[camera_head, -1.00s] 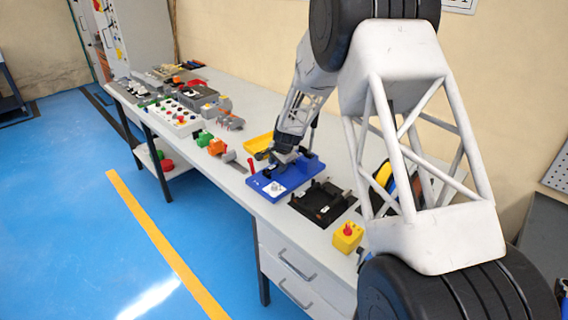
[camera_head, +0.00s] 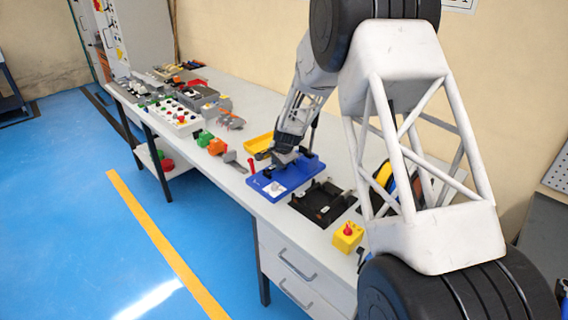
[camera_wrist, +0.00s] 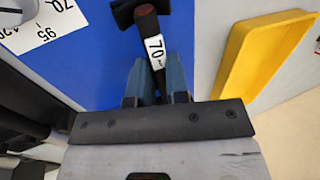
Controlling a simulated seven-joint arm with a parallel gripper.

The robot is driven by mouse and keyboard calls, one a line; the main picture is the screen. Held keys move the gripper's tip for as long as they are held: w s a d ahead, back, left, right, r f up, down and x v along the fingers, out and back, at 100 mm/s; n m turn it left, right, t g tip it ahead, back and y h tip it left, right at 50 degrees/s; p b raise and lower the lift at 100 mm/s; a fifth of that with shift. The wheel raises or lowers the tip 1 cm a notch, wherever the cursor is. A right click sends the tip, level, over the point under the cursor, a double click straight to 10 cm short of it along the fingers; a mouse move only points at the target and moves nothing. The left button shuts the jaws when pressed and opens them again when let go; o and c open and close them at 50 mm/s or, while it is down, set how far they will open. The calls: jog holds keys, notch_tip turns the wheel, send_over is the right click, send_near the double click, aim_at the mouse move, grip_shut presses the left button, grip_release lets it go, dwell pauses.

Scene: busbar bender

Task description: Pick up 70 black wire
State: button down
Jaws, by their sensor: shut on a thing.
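The 70 black wire (camera_wrist: 150,25) shows in the wrist view as a short black piece with a reddish-brown end and a white label reading 70. My gripper (camera_wrist: 158,72) is shut on it, with one blue-grey finger on each side. The wire's lower part is hidden between the fingers. Its upper end lies in front of a dark part at the edge of the blue base (camera_wrist: 100,45). In the head view my gripper (camera_head: 284,160) is over the blue base (camera_head: 283,182); the wire cannot be made out there.
A yellow tray (camera_wrist: 235,75) lies right of the gripper in the wrist view. In the head view a black fixture (camera_head: 322,203) and a yellow box with a red button (camera_head: 347,237) stand nearer on the bench. Orange and green parts (camera_head: 217,146) lie to the left.

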jog(key=shift+r, duration=0.1)
notch_tip(320, 180, up, 10)
dwell(0.8)
